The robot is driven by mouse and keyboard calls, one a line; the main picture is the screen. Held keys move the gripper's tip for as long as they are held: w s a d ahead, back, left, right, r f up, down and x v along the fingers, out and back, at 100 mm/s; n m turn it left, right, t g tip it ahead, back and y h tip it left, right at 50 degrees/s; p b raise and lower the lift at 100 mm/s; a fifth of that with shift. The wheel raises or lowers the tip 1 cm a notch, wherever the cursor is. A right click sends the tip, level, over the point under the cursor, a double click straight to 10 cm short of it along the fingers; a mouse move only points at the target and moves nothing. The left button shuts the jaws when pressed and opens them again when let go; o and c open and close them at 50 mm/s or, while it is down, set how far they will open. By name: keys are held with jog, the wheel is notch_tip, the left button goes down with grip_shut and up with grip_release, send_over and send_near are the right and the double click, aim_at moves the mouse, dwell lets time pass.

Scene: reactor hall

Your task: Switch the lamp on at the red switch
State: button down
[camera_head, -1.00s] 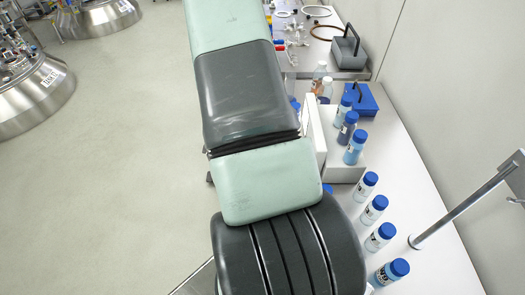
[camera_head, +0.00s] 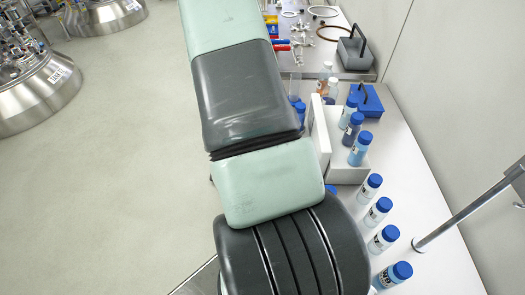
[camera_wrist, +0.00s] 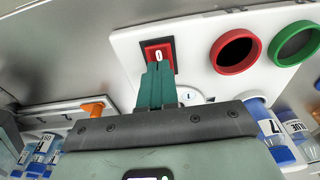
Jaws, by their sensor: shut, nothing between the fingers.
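The red switch (camera_wrist: 151,50) is in a black frame on a white panel (camera_wrist: 196,62), at upper middle in the wrist view. A white mark shows on its red face. My gripper (camera_wrist: 158,70) is shut and empty, its green fingers pointing up at the switch. The fingertips cover the lower part of the switch; I cannot tell whether they touch it. No lamp can be made out for certain. In the head view my arm hides the gripper and the switch.
A red ring (camera_wrist: 216,58) and a green ring (camera_wrist: 275,50) are on the panel right of the switch. An orange part (camera_wrist: 94,108) is at left. Blue-capped bottles (camera_head: 382,238) line the white bench (camera_head: 432,270); a metal rod (camera_head: 460,215) rises at right.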

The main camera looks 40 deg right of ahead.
notch_tip(320, 180, up, 14)
jog(key=w+a, duration=0.1)
jog(key=shift+w+a, duration=0.25)
jog(key=shift+f, duration=0.2)
jog(key=m, duration=1.2)
jog(key=d+m, duration=0.1)
jog(key=m, duration=0.5)
jog(key=shift+s, duration=0.35)
jog(key=f, duration=0.4)
jog(key=s+d+f, duration=0.1)
jog(key=f, duration=0.8)
jog(key=shift+s+d+f, duration=0.25)
jog(key=shift+d+f, duration=0.1)
jog(key=shift+f, duration=0.05)
